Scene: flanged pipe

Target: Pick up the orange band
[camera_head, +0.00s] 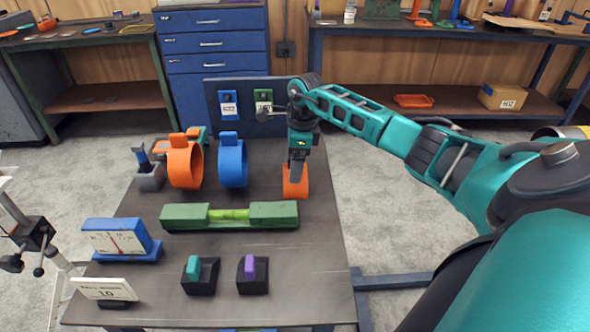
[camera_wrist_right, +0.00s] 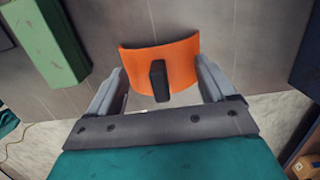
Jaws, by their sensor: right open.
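The orange band (camera_head: 295,184) is a short curved piece on the table, right of the blue ring. It also shows in the right wrist view (camera_wrist_right: 186,62), where a black block (camera_wrist_right: 158,80) stands out from its middle. My right gripper (camera_head: 297,167) is just above the band, pointing down. In the right wrist view the two fingers of my right gripper (camera_wrist_right: 162,78) are apart, one at each side of the band. I cannot tell whether they touch it. The gripper hides part of the band in the head view. My left gripper is not in view.
An orange ring (camera_head: 184,166) and a blue ring (camera_head: 232,163) stand to the left. A green level (camera_head: 184,217) lies in front of the band. A blue gauge (camera_head: 122,240) and two black holders (camera_head: 199,283) are nearer. An upright panel (camera_head: 240,120) stands behind. The table's right edge is close.

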